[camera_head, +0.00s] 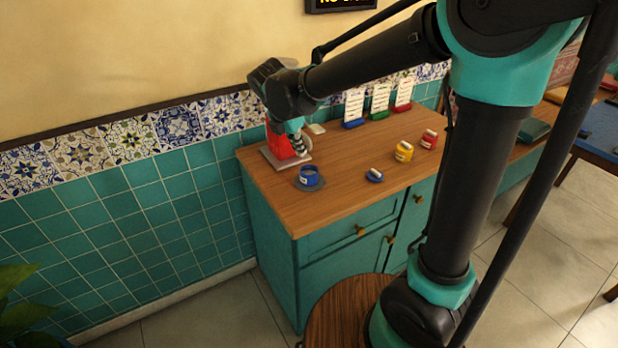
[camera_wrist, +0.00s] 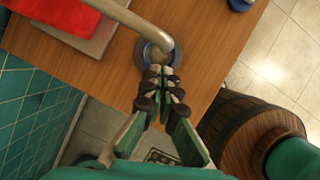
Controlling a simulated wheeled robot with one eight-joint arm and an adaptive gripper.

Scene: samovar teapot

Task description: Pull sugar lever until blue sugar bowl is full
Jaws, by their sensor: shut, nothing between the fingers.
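The blue sugar bowl (camera_head: 309,178) stands upright on a dark round base on the wooden counter, in front of the red dispenser (camera_head: 281,148). In the wrist view the bowl's blue rim (camera_wrist: 147,57) shows partly behind a pale curved bar (camera_wrist: 125,18). Whitish content shows inside, but its level is hard to judge. I cannot tell whether the bar is the sugar lever or a spout. My gripper (camera_wrist: 163,73) is shut and empty, its tips close to the bar's lower end; contact is unclear. In the head view my gripper (camera_head: 301,148) hides part of the dispenser.
A yellow bowl (camera_head: 404,152) and a red bowl (camera_head: 429,139) stand farther right. Cards in blue, green and red holders (camera_head: 379,114) stand at the back. The tiled wall (camera_head: 120,195) is close on the left. The counter's front middle is clear.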

